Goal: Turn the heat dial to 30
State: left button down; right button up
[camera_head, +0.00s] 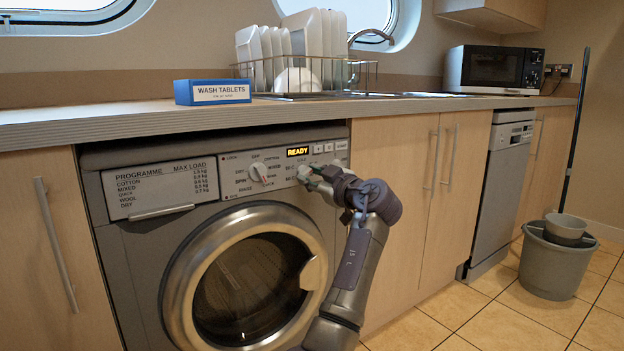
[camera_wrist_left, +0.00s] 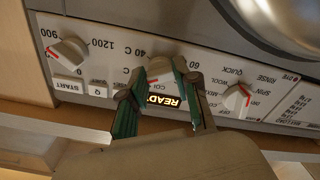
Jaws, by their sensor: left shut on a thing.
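The heat dial (camera_wrist_left: 159,68) is a pale round knob on the grey washing machine's control strip. In the left wrist view, which shows the strip upside down, 40 C and 60 are printed around it. My left gripper (camera_head: 309,180) is at this dial in the head view. In the wrist view its two green-padded fingers are closed on the dial from both sides. The fingers hide part of the dial, and I cannot read exactly where its pointer stands. My right gripper is in neither view.
The programme dial (camera_head: 258,172) and a spin dial (camera_wrist_left: 70,52) flank the heat dial. The display (camera_head: 298,151) reads READY. The round door (camera_head: 180,290) is below and the worktop (camera_head: 130,118) overhangs. A bucket (camera_head: 556,262) stands on the floor at right.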

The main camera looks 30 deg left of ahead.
pick_arm(q)
jog(key=shift+f, duration=0.15)
jog(key=c, duration=0.8)
grip_release()
jog(key=shift+c, duration=0.2)
jog(key=shift+d, duration=0.1)
jog(key=v, duration=1.1)
jog(key=shift+d, duration=0.4)
jog(key=shift+s, duration=0.1)
